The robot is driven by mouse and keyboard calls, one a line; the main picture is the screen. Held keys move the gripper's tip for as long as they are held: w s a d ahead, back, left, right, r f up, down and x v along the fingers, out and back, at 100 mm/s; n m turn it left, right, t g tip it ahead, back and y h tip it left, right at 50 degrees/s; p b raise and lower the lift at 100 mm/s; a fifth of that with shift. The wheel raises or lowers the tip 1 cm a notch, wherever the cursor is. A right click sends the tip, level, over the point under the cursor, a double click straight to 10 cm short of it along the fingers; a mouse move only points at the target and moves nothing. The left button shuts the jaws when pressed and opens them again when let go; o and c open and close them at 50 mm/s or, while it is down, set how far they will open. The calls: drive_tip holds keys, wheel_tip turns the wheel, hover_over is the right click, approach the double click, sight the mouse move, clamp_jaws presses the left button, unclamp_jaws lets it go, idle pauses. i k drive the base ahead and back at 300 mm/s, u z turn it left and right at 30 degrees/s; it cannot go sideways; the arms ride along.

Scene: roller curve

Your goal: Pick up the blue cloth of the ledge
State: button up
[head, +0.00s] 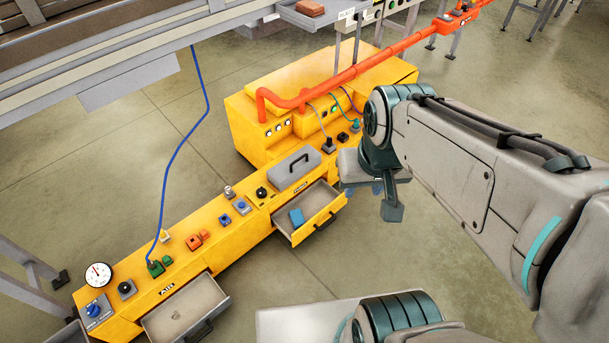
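My gripper (391,208) points down in the middle right of the head view, in front of the yellow cabinet. One dark teal finger shows clearly; the other is hidden, so its opening cannot be judged. A small grey ledge (349,168) shows just left of and behind my wrist. A bit of blue (377,189) shows at the ledge's lower edge beside my gripper, mostly covered; it may be the blue cloth. I cannot tell whether my gripper touches it. Another small blue item (296,217) lies in an open drawer (325,213), left of my gripper.
The long yellow cabinet (222,262) carries a grey toolbox (294,168), switches and a round gauge (98,274). A second open drawer (187,310) juts out at lower left. A red pipe (360,70) runs above. A blue cable (184,140) hangs at left. Floor is clear beyond the drawers.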

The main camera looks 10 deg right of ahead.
sight(298, 219)
drive_tip(key=z, duration=0.45)
drive_tip(key=i, duration=1.05)
drive_tip(key=u, duration=0.5)
